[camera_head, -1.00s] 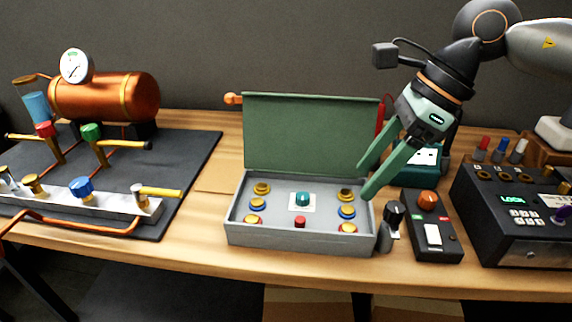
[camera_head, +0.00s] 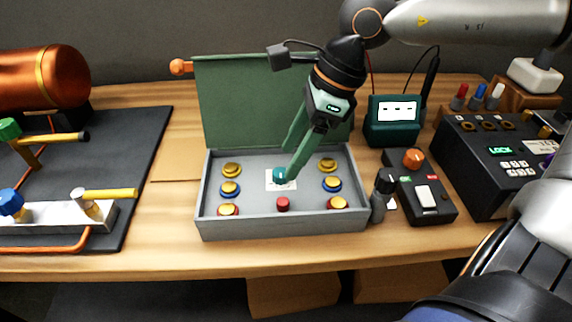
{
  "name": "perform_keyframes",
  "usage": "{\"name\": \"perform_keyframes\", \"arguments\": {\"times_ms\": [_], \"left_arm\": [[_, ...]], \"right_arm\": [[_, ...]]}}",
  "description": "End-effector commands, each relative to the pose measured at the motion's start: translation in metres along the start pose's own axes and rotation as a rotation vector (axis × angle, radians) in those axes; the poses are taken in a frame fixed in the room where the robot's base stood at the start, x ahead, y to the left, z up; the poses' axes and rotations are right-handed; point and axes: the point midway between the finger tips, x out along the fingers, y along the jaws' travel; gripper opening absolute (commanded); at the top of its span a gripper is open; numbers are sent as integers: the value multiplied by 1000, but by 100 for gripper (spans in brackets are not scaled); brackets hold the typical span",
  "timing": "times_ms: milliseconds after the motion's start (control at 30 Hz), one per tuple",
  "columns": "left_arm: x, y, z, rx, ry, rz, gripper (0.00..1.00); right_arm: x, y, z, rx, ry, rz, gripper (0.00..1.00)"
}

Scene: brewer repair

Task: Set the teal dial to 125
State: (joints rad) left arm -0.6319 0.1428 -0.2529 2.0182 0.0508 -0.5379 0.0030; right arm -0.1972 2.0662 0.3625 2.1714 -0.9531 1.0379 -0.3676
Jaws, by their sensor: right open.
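The teal dial (camera_head: 279,174) sits on a white plate in the middle of the open grey box (camera_head: 280,229). My right gripper (camera_head: 288,172) points down into the box, with its green fingertips at the dial's right side. The fingers partly cover the dial and its plate. I cannot tell whether they touch it. The right gripper is open with nothing visible between its fingers. The dial's marks are too small to read. My left gripper is not in view.
The box's green lid (camera_head: 235,100) stands raised behind. Yellow buttons line both sides of the box, and a red button (camera_head: 283,204) is in front of the dial. A black knob post (camera_head: 382,190) and switch box (camera_head: 425,195) stand right. Copper piping is left.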

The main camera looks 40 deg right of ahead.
Motion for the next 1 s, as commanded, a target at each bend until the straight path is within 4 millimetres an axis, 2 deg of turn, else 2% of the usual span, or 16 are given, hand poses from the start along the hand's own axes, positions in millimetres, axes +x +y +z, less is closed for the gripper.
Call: {"name": "perform_keyframes", "arguments": {"times_ms": [33, 200, 600, 1000], "left_arm": [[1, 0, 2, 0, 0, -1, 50], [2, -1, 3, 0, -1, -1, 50], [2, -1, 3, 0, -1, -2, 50], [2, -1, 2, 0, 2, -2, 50]], "right_arm": [[10, 1, -1, -1, 4, 4, 65], [27, 1, 0, -1, 1, 2, 65], [32, 0, 0, -1, -1, 0, 65], [32, 0, 0, -1, -1, 0, 20]]}}
